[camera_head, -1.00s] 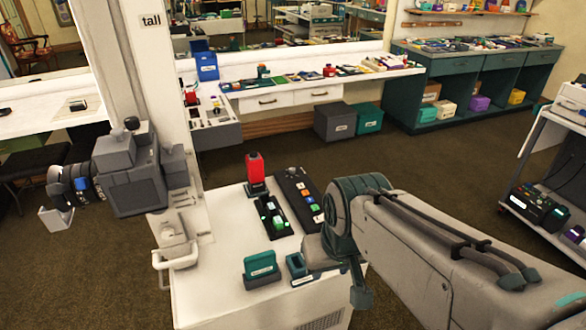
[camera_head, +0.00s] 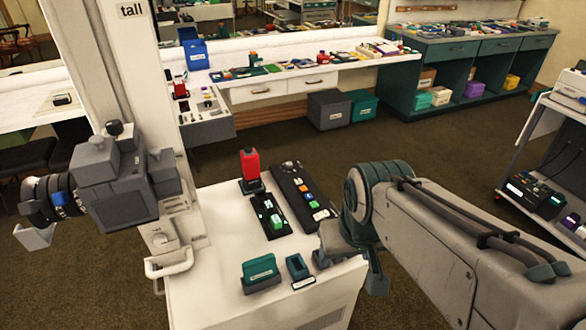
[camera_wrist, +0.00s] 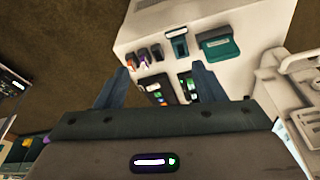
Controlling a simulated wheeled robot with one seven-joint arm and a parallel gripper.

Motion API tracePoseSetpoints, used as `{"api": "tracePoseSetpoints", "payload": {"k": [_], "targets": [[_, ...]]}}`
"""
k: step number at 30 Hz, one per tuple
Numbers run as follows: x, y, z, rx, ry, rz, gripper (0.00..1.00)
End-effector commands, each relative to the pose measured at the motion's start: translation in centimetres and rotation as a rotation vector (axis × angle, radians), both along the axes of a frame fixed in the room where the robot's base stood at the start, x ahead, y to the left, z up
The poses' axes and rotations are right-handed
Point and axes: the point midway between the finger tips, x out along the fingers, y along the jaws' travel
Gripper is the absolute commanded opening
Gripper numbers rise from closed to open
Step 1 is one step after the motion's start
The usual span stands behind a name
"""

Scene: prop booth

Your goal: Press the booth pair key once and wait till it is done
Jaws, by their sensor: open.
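A long black panel (camera_head: 292,180) with several coloured keys lies on the white booth counter (camera_head: 215,290). Beside it is a smaller black unit (camera_head: 268,208) with green lit parts. Both also show in the wrist view, the long panel (camera_wrist: 153,84) and the smaller unit (camera_wrist: 186,78). The labels are too small to read, so I cannot tell which key is the pair key. My gripper (camera_wrist: 160,68) is open and empty, its two fingers apart above the counter. In the head view my arm comes in from the right; its fingertips are not clear there.
A red-topped device (camera_head: 250,165) stands behind the small unit. A teal block (camera_head: 261,270) and teal holder (camera_head: 298,268) sit at the front. A grey camera-like apparatus (camera_head: 122,175) and a white handle (camera_head: 170,264) are at the left. A cart (camera_head: 545,170) stands right.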

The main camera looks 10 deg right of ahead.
Motion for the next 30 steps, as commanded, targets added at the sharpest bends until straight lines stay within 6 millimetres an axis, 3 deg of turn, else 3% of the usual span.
{"api": "tracePoseSetpoints", "payload": {"k": [1, 6, 30], "targets": [[0.0, 0.0, 0.0, 0.0, 0.0, 0.0, 0.48], [0.0, 0.0, 0.0, 0.0, 0.0, 0.0, 0.01], [0.0, 0.0, 0.0, 0.0, 0.0, 0.0, 0.0]]}}
